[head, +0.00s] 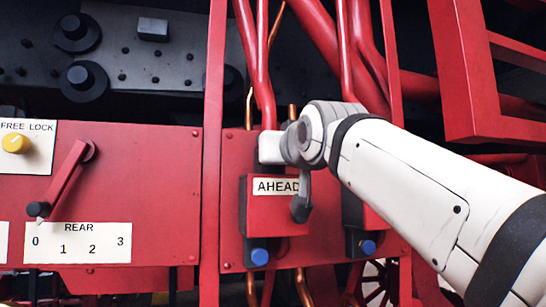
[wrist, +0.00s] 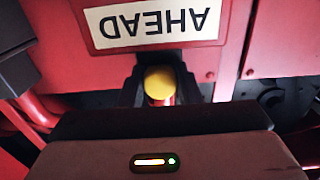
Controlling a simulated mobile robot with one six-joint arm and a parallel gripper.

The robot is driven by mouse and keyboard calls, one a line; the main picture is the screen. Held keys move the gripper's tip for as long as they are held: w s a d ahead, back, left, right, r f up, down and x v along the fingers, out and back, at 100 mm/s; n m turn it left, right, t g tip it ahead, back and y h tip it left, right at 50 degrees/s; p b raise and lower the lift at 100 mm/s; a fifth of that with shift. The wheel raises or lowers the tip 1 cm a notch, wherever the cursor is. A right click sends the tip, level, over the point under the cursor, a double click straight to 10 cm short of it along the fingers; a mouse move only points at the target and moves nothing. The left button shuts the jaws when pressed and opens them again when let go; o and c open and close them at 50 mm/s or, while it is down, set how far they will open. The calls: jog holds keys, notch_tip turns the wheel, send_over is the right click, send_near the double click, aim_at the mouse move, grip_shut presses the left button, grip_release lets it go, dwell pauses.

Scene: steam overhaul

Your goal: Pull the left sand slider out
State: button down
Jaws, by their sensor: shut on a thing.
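A red box labelled AHEAD (head: 268,215) is on the red panel in the head view; its label (wrist: 150,23) shows upside down in the wrist view. I take it for the left sand slider's housing. A round yellow knob (wrist: 160,79) on a red stem shows beside the label in the wrist view. My gripper (wrist: 160,92) is shut on this knob, with one dark finger on each side. In the head view my wrist hides the knob and fingertips. How far the slider is out cannot be told.
A blue knob (head: 259,257) sits below the AHEAD box. A second box with a blue knob (head: 368,247) is partly behind my arm. At left are a red lever (head: 65,180) above the REAR scale (head: 80,243) and a yellow FREE/LOCK knob (head: 16,143). Red pipes run above.

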jog(key=b+v, duration=0.1)
jog(key=v, duration=0.2)
jog(key=shift+s+d+f+b, duration=0.1)
jog(key=shift+s+b, duration=0.15)
jog(key=shift+b, duration=0.05)
jog(key=c, duration=1.5)
grip_release()
jog(key=o, duration=0.3)
jog(key=shift+s, duration=0.3)
jog(key=shift+o, duration=0.5)
jog(key=shift+w, duration=0.15)
jog(key=b+v, duration=0.2)
jog(key=v, duration=0.6)
jog(key=shift+w, duration=0.1)
